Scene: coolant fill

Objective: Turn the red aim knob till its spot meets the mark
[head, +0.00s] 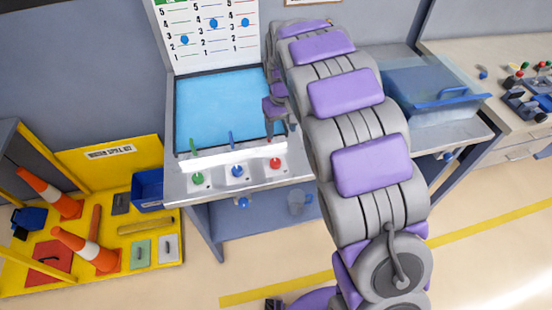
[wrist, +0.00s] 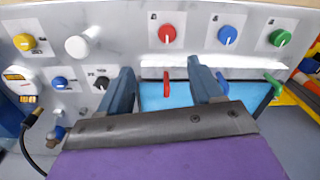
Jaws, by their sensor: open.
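The red knob (head: 275,163) sits on a white plate at the right of a row of three on the bench's front panel. In the wrist view the red knob (wrist: 167,34) shows a pale pointer line. It lies beyond the fingertips, apart from them. A red nozzle-like piece (wrist: 166,83) shows between my fingers, below the knob in that view. My gripper (wrist: 160,68) is open and empty. In the head view my gripper (head: 276,122) hangs over the right side of the blue basin, close behind the red knob. I cannot make out a spot or its mark.
A blue knob (head: 237,171) and a green knob (head: 197,178) stand left of the red one, each with a nozzle-like piece behind. The blue basin (head: 222,105) fills the bench top. A chart (head: 205,30) with blue dots stands behind. A yellow knob (wrist: 25,42) is nearby.

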